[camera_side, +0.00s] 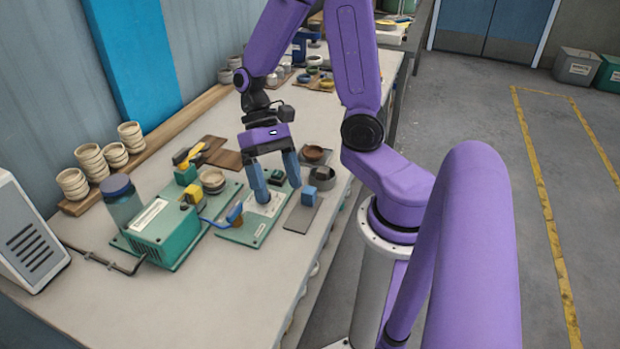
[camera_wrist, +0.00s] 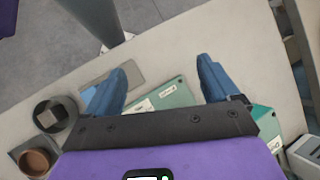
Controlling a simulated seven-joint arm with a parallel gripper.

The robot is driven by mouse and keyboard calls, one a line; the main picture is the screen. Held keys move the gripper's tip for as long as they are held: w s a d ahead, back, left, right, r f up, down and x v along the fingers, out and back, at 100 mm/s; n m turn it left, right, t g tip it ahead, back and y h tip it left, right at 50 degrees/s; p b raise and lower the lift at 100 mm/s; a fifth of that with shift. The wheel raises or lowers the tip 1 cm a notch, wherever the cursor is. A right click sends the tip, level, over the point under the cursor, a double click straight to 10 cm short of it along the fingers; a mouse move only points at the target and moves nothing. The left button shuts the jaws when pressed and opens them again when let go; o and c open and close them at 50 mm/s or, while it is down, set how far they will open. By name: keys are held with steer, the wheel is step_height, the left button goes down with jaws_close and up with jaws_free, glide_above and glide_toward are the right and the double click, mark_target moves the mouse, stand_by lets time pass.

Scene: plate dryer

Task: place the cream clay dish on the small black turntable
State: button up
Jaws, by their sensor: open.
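My gripper (camera_side: 279,194) has its two blue fingers spread wide, with nothing between them. It points down over the pale green plate (camera_side: 250,226) with a white label. In the wrist view the open fingers (camera_wrist: 165,85) frame that plate. A cream dish (camera_side: 212,180) stands to the left of my gripper, beside a yellow part; I cannot tell if it is one dish or a short stack. A dark round piece (camera_side: 320,178) stands right of my gripper and shows in the wrist view (camera_wrist: 43,117); I cannot tell whether it is the turntable.
Stacks of cream bowls (camera_side: 91,162) stand on a wooden shelf along the wall. A green machine (camera_side: 165,228) and a blue-lidded jar (camera_side: 121,200) stand at left. A brown bowl (camera_side: 313,154) and a blue block (camera_side: 308,195) are right of my gripper. The front bench is bare.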

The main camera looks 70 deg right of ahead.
steer(key=s+a+r+n+t+h, duration=0.1)
steer(key=s+n, duration=0.3)
steer(key=n, duration=0.4)
steer(key=s+a+r+n+t+h, duration=0.1)
steer(key=s+r+n+t+h, duration=0.2)
steer(key=n, duration=0.4)
steer(key=shift+s+a+r+n+t, duration=0.3)
steer(key=shift+s+n+t, duration=0.1)
steer(key=shift+t, duration=0.3)
steer(key=shift+c, duration=0.3)
